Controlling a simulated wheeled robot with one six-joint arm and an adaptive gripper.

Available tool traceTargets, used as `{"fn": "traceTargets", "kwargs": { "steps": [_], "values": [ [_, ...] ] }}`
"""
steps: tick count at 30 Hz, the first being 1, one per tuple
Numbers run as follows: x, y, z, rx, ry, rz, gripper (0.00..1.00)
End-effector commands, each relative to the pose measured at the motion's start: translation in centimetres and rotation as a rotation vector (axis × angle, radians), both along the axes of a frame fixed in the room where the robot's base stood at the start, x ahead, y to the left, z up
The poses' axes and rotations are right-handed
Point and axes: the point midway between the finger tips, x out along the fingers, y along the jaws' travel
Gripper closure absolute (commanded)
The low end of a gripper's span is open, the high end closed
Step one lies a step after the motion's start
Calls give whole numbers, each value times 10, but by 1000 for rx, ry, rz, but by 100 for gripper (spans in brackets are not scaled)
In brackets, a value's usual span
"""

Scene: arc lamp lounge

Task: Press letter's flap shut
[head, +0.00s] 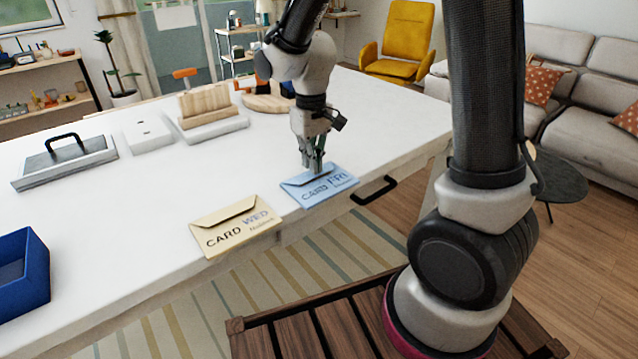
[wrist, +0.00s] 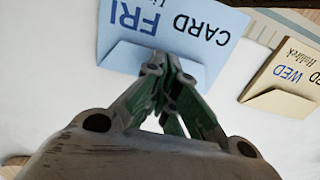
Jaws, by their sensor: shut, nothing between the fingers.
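A light blue envelope (head: 320,187) marked "CARD FRI" lies on the white table near its front edge. A cream envelope (head: 236,226) marked "CARD WED" lies to its left; its flap is slightly raised. My gripper (head: 313,172) points down with its fingers shut and empty at the blue envelope's flap. In the wrist view, the fingertips (wrist: 167,62) overlap the blue envelope (wrist: 185,30) at its flap side, and the cream envelope (wrist: 285,75) is off to the right. I cannot tell whether the fingertips touch the flap, which they partly hide.
The white table (head: 110,215) is clear around the envelopes. A blue box (head: 38,270) stands at its left edge. A grey block with a black handle (head: 66,160), a white box (head: 148,133) and a wooden rack (head: 205,102) stand farther back. A black drawer handle (head: 374,192) juts from the front.

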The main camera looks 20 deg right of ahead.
Motion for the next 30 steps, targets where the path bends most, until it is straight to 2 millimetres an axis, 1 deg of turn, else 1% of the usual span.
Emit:
{"fn": "traceTargets", "kwargs": {
  "steps": [16,30],
  "values": [
    [0,0,0,0,0,0,100],
    [0,0,-10,0,1,0,100]
  ]
}}
